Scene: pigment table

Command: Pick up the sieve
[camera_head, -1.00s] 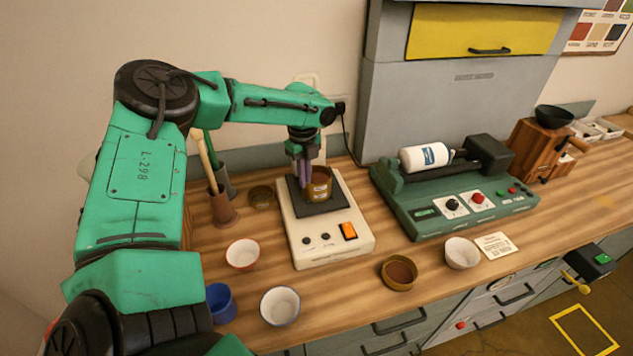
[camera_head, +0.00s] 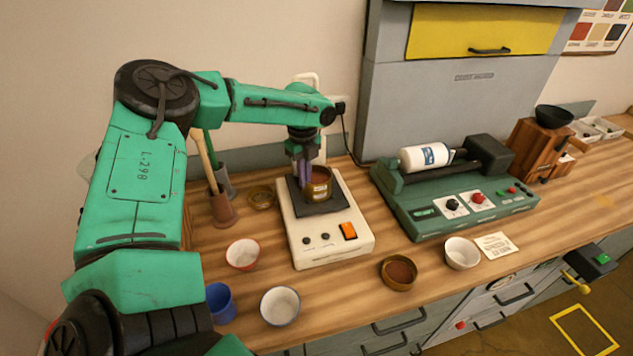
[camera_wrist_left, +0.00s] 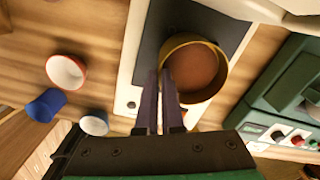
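A round brass-coloured sieve (camera_head: 319,188) with a reddish-brown inside stands on the dark plate of the white scale (camera_head: 350,250). The left wrist view shows it from above (camera_wrist_left: 200,72). My left gripper (camera_head: 302,177) points down at the sieve's left side. In the left wrist view its two purple fingers (camera_wrist_left: 160,85) are close together at the sieve's rim, with only a narrow gap, and appear closed on its wall. The fingers hide part of that rim. The sieve appears level and low over the plate; contact underneath is unclear. My right gripper is not in view.
A similar brown-filled round dish (camera_head: 398,272) is at the front, beside a white cup (camera_head: 462,253). A red-rimmed bowl (camera_head: 243,254), a blue cup (camera_head: 220,303) and a white bowl (camera_head: 280,306) stand front left. A green roller machine (camera_head: 430,225) stands right of the scale.

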